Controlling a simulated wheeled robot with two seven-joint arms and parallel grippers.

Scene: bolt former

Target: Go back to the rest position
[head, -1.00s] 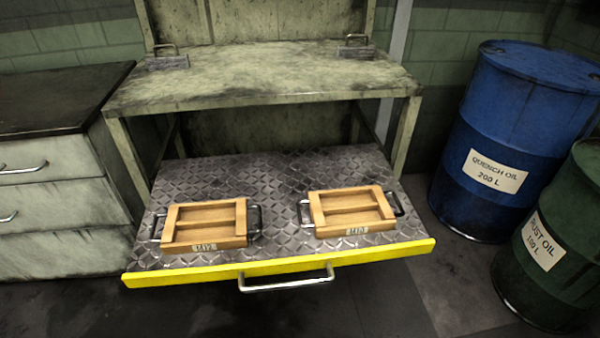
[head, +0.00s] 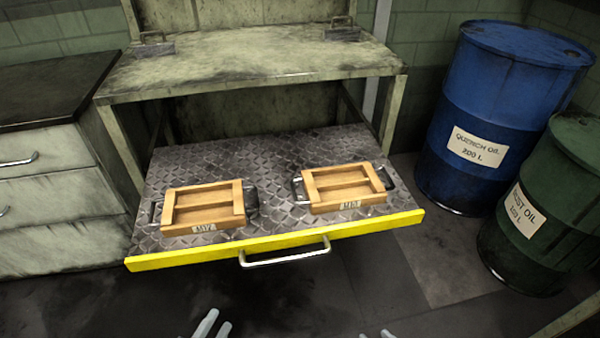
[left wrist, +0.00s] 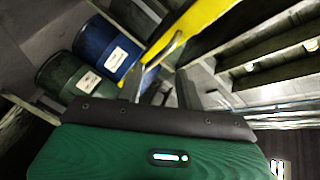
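My left gripper (head: 214,325) shows at the bottom edge of the head view, its two fingertips apart with nothing between them. In the left wrist view its fingers (left wrist: 175,90) also stand apart and empty. My right gripper (head: 375,335) barely shows at the bottom edge, as two small separate tips. Both are in front of the pulled-out drawer (head: 275,245) with its yellow front edge, away from its metal handle (head: 285,255). Two wooden trays with black side handles, the left one (head: 203,207) and the right one (head: 345,187), sit apart on the drawer's diamond plate.
A worn bench (head: 250,60) stands above the drawer. A cabinet (head: 55,170) is at the left. A blue drum (head: 490,110) and a green drum (head: 550,210) stand at the right. The floor (head: 430,270) in front is clear.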

